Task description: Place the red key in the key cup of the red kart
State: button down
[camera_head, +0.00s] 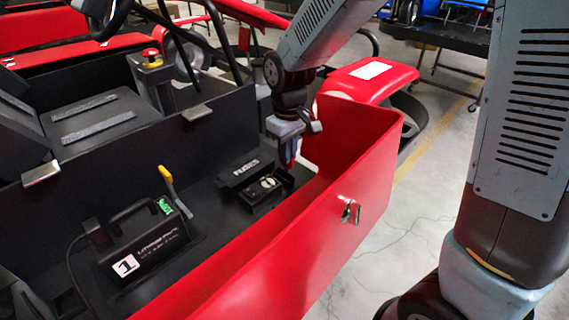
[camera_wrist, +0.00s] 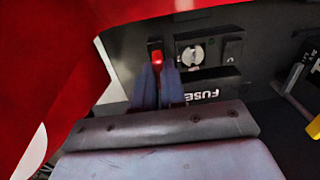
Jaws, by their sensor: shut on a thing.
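The red kart's side panel (camera_head: 340,180) runs along the right of a black tray. My gripper (camera_head: 287,155) points down inside the panel, close above an open black box (camera_head: 262,193) beside a lid marked FUSES (camera_head: 240,172). In the wrist view, my gripper (camera_wrist: 166,82) is shut on a small red piece (camera_wrist: 156,56), which looks like the red key. Only its red end shows between the fingertips. It is beside the box, whose round silver part (camera_wrist: 191,54) is visible. I cannot make out a key cup for certain.
A black battery pack (camera_head: 140,240) with a yellow lever (camera_head: 167,182) stands left of the box. A silver latch (camera_head: 350,210) is on the panel's outer face. A black upright wall (camera_head: 160,150) bounds the tray behind. Grey floor (camera_head: 400,240) is clear at right.

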jog(key=shift+w+a+f, duration=0.25)
jog(key=shift+w+f, duration=0.2)
jog(key=shift+f, duration=0.15)
jog(key=shift+w+a+f, duration=0.2)
jog(key=shift+w+f, duration=0.2)
jog(key=shift+f, duration=1.7)
jog(key=shift+f, duration=0.1)
jog(key=c, duration=1.2)
grip_release()
notch_tip(320, 180, up, 12)
